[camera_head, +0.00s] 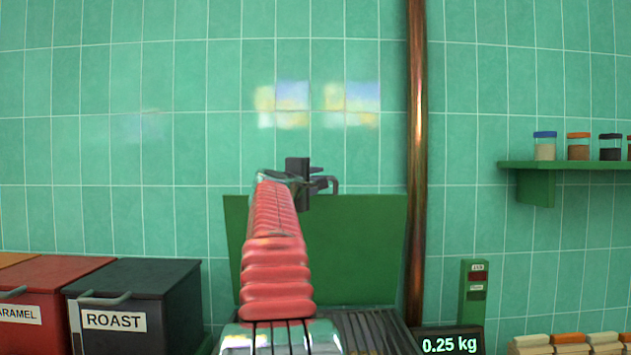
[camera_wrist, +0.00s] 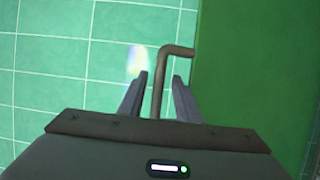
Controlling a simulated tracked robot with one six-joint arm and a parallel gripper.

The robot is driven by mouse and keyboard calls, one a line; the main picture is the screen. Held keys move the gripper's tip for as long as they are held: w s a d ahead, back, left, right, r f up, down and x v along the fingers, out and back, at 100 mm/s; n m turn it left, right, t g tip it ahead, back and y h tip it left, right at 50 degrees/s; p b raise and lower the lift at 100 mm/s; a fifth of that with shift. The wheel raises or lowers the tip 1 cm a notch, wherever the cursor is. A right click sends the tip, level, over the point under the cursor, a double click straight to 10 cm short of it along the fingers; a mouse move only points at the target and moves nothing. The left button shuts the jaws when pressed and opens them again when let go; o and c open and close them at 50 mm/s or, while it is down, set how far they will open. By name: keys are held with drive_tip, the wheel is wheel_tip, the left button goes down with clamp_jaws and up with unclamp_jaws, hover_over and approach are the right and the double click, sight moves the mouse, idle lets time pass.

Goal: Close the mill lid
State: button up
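The mill lid (camera_head: 360,245) is a flat green panel that stands upright, raised open, behind my arm. It fills the right of the wrist view (camera_wrist: 260,70). A bent brown-grey bar handle (camera_wrist: 178,50) joins the lid. My gripper (camera_wrist: 160,75) is open, with one finger on each side of the handle's straight part. Gaps show on both sides, so the fingers look apart from it. My arm hides the lid's left middle part.
A dark ribbed surface (camera_head: 375,330) lies below the lid. A copper pipe (camera_head: 416,150) runs up the wall just right of it. Bins labelled ROAST (camera_head: 140,290) and CARAMEL (camera_head: 50,285) stand left. A 0.25 kg display (camera_head: 450,342) and a jar shelf (camera_head: 570,166) are right.

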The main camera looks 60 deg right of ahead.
drive_tip(key=shift+d, duration=0.15)
drive_tip(key=shift+c, duration=0.5)
clamp_jaws()
